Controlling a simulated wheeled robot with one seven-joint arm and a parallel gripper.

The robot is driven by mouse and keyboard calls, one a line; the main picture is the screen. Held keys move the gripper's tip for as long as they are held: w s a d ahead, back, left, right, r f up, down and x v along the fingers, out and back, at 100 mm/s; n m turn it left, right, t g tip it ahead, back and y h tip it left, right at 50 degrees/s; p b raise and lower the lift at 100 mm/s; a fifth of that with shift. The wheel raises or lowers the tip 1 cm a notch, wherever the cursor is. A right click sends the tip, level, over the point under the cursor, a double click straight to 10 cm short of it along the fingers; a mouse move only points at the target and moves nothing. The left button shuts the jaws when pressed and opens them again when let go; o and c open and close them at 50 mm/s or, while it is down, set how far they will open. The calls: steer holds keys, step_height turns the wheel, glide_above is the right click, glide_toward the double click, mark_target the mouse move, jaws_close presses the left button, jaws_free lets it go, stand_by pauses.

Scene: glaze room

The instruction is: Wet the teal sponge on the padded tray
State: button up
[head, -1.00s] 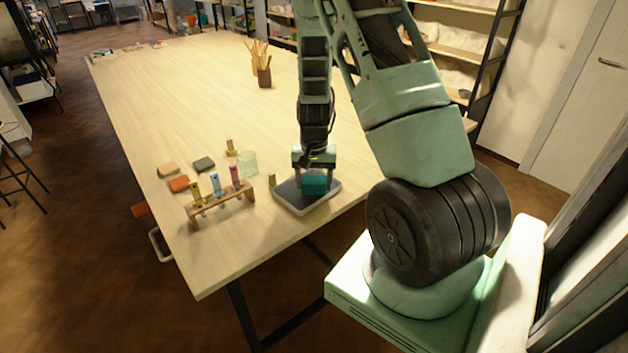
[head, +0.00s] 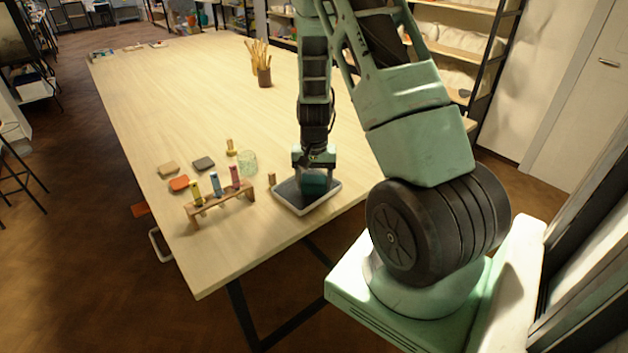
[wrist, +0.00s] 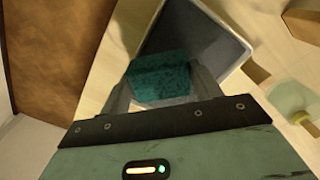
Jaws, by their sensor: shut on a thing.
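The teal sponge (wrist: 160,77) is between the fingers of my gripper (wrist: 160,88) in the wrist view, and the gripper is shut on it. In the head view the teal sponge (head: 314,182) sits low over the padded tray (head: 291,203), under my gripper (head: 314,172). I cannot tell whether the sponge touches the pad. The tray has a pale rim and a dark inside, and it lies near the table's front edge. Its rim also shows in the wrist view (wrist: 228,32). My gripper hides part of the tray.
A wooden rack (head: 222,206) with several coloured tubes stands left of the tray. A clear glass beaker (head: 248,162) stands behind it. An orange sponge (head: 179,183), a tan one (head: 168,168) and a grey one (head: 204,163) lie further left. The table's far half (head: 180,90) is mostly clear.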

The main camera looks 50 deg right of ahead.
mark_target(314, 180)
steer(key=shift+r+p, duration=2.75)
steer(key=shift+r, duration=0.8)
